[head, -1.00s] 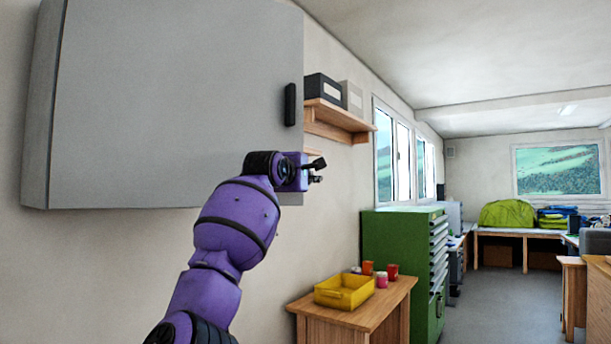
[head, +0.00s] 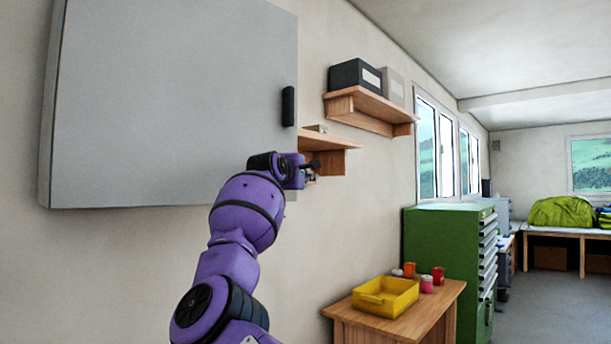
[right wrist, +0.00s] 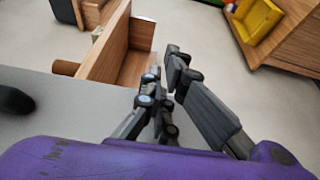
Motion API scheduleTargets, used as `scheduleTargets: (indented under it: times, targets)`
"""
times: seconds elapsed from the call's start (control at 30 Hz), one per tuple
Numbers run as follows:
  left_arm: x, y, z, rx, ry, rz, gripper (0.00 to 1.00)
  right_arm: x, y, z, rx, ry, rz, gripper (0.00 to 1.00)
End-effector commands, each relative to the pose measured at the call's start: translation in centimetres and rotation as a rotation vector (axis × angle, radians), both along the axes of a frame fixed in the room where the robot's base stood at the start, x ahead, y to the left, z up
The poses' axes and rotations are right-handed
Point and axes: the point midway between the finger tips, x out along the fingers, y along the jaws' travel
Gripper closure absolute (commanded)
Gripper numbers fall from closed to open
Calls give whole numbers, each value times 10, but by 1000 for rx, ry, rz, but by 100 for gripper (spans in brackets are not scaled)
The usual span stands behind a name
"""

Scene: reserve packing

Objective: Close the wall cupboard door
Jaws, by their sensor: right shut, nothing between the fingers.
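The wall cupboard (head: 170,100) is a large grey box high on the left wall. Its flat grey door with a black upright handle (head: 289,106) faces me. I see no clear gap at the door, so I cannot tell how far it stands open. My right gripper (head: 313,168) is at the door's lower right corner, below the handle, shut and empty. In the right wrist view its fingers (right wrist: 166,90) are beside the grey door (right wrist: 70,115), with the handle (right wrist: 14,99) at the left. I cannot tell whether they touch the door. My left gripper is out of view.
A lower wooden shelf (head: 335,142) is just behind my right gripper. A higher shelf (head: 370,108) holds a black box (head: 355,75) and a pale box. Below stand a wooden table (head: 400,325) with a yellow tray (head: 386,305) and a green drawer cabinet (head: 440,250).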

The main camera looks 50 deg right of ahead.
Motion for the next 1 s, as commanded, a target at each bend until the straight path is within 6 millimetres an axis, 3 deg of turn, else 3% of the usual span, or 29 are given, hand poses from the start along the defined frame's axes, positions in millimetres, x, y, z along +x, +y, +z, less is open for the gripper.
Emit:
scheduleTargets:
  times: [1.0]
  targets:
    - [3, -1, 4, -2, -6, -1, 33, -2, 1, 2, 1, -4, -10, 100]
